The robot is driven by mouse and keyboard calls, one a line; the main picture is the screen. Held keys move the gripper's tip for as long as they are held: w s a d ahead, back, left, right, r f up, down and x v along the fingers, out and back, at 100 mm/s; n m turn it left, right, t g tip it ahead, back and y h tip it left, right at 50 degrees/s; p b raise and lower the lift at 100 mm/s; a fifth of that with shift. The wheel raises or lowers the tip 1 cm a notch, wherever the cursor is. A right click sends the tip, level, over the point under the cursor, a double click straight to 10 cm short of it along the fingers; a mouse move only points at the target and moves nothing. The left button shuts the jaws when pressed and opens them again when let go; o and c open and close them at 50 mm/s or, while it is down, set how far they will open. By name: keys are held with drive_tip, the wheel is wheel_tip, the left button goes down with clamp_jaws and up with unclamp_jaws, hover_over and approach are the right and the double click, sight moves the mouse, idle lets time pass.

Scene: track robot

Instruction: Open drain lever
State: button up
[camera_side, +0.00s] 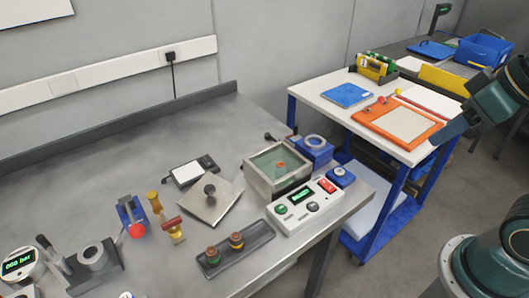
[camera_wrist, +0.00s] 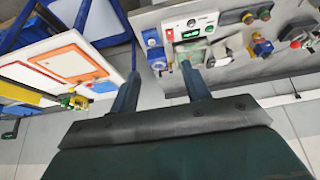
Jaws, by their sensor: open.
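Two lever-like parts stand on the grey metal bench, and I cannot tell for sure which is the drain lever. One is a blue fixture (camera_side: 126,210) with a red ball knob (camera_side: 136,231). Beside it is a yellow-handled brass fitting with a red part (camera_side: 172,227). The red and yellow fittings also show small at the upper right of the wrist view (camera_wrist: 262,47). My gripper (camera_side: 440,138) is at the far right in the side view, in front of the white table and away from both. In the wrist view its two fingers (camera_wrist: 160,70) are apart with nothing between them.
On the bench are a glass-topped tank (camera_side: 277,168), a white control panel (camera_side: 308,206), a square lid with a knob (camera_side: 211,199), a dark tray (camera_side: 236,248) with two knobbed parts, and a gauge (camera_side: 18,262). A white-topped table (camera_side: 330,86) holds an orange frame (camera_side: 398,125).

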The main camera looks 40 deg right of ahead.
drive_tip(key=shift+c, duration=0.8)
drive_tip(key=w+r+m+g, duration=0.1)
drive_tip(key=w+r+m, duration=0.3)
drive_tip(key=w, duration=0.7)
drive_tip(key=m+g, duration=0.5)
drive_tip(key=m, duration=0.2)
hover_over(296, 125)
wheel_tip(296, 125, down, 16)
drive_tip(key=shift+d+r, duration=0.1)
drive_tip(key=shift+f, duration=6.9)
